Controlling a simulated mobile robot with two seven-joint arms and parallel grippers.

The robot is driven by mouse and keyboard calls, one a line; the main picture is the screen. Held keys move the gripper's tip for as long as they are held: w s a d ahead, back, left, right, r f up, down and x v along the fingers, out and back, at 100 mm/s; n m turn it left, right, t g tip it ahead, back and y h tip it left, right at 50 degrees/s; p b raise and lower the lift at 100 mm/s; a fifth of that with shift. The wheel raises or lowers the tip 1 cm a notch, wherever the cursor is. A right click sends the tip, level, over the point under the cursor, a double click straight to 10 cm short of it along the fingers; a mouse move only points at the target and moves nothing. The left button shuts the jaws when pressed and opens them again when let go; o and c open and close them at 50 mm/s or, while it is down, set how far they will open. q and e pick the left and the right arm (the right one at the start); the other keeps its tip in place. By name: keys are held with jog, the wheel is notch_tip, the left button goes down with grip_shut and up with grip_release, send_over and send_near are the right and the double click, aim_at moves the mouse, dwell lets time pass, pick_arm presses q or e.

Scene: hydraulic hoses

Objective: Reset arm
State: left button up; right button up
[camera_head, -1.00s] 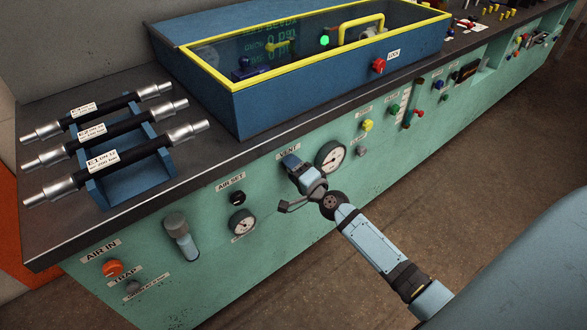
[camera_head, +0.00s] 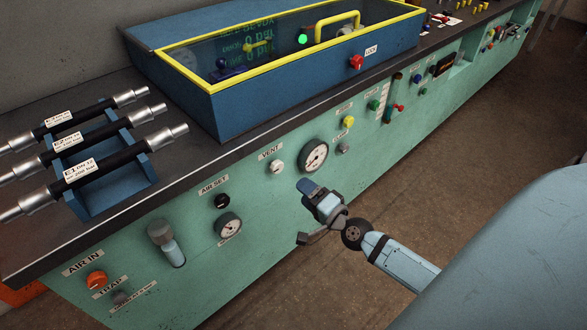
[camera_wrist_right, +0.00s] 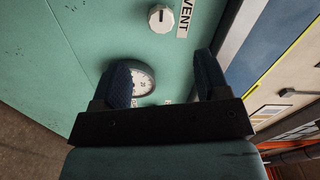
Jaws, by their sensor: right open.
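My right gripper (camera_head: 308,188) is in front of the green bench panel, below the large pressure gauge (camera_head: 314,156). In the right wrist view the two dark blue fingers (camera_wrist_right: 164,82) are apart with nothing between them. The white VENT knob (camera_head: 277,166) is left of the gripper and apart from it; it also shows beyond the fingers in the right wrist view (camera_wrist_right: 161,18). The gauge is partly hidden by one finger there. My left gripper is not in view.
The bench top (camera_head: 190,160) carries a blue box with a yellow-edged clear lid (camera_head: 290,45) and a blue rack (camera_head: 120,193) with 3 hoses. A small gauge (camera_head: 228,225) and an orange knob (camera_head: 96,281) are on the panel. The floor (camera_head: 440,150) at right is clear.

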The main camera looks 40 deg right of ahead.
jog(key=shift+s, duration=0.8)
